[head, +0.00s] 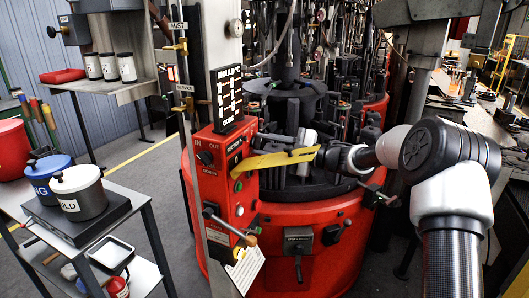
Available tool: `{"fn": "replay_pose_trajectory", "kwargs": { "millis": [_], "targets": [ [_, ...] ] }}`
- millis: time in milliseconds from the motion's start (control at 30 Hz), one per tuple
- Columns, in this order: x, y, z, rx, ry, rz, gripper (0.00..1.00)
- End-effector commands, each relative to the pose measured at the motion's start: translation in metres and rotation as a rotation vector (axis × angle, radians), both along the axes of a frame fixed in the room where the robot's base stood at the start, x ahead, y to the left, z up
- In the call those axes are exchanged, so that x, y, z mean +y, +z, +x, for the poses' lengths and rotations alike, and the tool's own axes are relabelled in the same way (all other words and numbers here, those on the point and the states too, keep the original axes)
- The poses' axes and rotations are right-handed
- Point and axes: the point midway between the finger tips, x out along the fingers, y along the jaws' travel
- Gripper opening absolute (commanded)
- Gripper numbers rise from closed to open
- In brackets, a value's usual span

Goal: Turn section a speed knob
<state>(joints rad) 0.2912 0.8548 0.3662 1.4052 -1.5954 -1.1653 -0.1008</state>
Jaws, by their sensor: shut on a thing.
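The red control panel (222,195) stands on the front of the rotary machine. A small black label plate (237,147) is on its right part, with lettering too small to read surely. My gripper (235,172) has long yellow fingers that reach in from the right. Their tips are closed together at the panel, just below that plate. The section A speed knob is hidden behind the fingertips, which appear shut on it. How far the knob is turned cannot be seen.
A mould board (227,97) stands above the panel. Machine posts stand close behind my fingers. A cart (125,212) with pots is at left.

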Motion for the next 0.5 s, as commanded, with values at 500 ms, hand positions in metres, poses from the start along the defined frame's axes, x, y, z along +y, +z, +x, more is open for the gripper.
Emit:
{"fn": "replay_pose_trajectory", "kwargs": {
  "millis": [500],
  "targets": [
    [0.0003, -0.0027, 0.0004, -0.393, 0.002, -0.142, 0.07]
  ]
}}
